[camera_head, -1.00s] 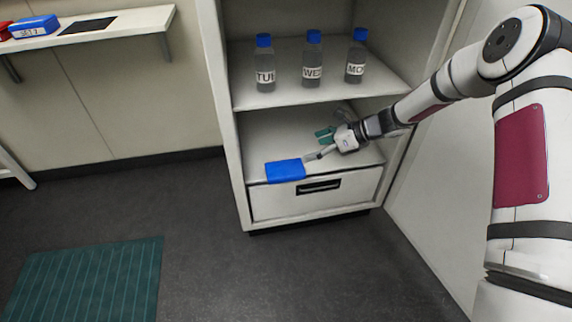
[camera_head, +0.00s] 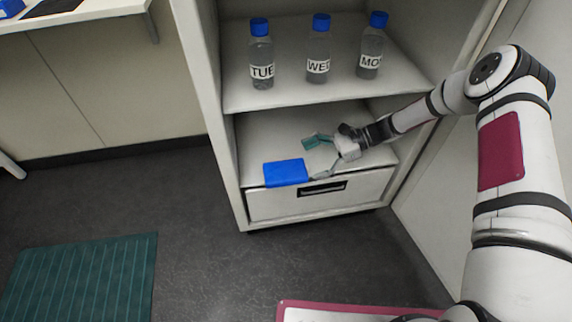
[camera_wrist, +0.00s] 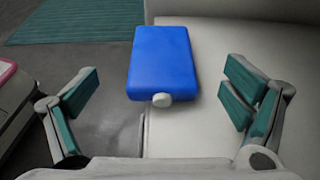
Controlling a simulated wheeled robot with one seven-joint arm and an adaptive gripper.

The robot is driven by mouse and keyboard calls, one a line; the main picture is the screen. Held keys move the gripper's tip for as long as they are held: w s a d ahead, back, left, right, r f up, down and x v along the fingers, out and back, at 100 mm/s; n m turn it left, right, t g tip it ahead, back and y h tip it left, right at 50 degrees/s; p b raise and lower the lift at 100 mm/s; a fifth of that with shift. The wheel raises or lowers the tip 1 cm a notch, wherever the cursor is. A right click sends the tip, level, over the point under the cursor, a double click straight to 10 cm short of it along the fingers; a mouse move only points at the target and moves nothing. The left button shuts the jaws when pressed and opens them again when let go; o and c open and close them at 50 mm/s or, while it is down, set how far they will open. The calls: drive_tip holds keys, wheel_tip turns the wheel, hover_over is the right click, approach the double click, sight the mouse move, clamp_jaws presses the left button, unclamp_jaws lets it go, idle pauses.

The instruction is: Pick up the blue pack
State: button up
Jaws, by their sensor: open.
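The blue pack (camera_head: 286,172) lies flat on the lower shelf (camera_head: 262,142) of the cabinet, at its front edge and partly over it. In the wrist view the blue pack (camera_wrist: 162,60) shows a round white cap on its near end and lies between the lines of the two fingers, ahead of them. My gripper (camera_head: 317,158) is open and empty, just right of the pack in the head view. In the wrist view my gripper (camera_wrist: 165,108) has its green-padded fingers spread wide on both sides. No contact with the pack is visible.
Three bottles with blue caps, one of them labelled TUE (camera_head: 261,55), stand on the upper shelf (camera_head: 330,88) above my arm. A drawer (camera_head: 318,198) sits under the lower shelf. A green mat (camera_head: 85,280) lies on the open floor at left.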

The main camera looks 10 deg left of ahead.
sight(287, 169)
drive_tip(key=b+x, duration=0.3)
drive_tip(key=x, duration=0.4)
drive_tip(key=shift+w+a+f, duration=0.15)
drive_tip(key=shift+f, duration=0.05)
drive_tip(key=c, duration=1.5)
drive_tip(key=shift+o, duration=0.2)
drive_tip(key=shift+r, duration=0.1)
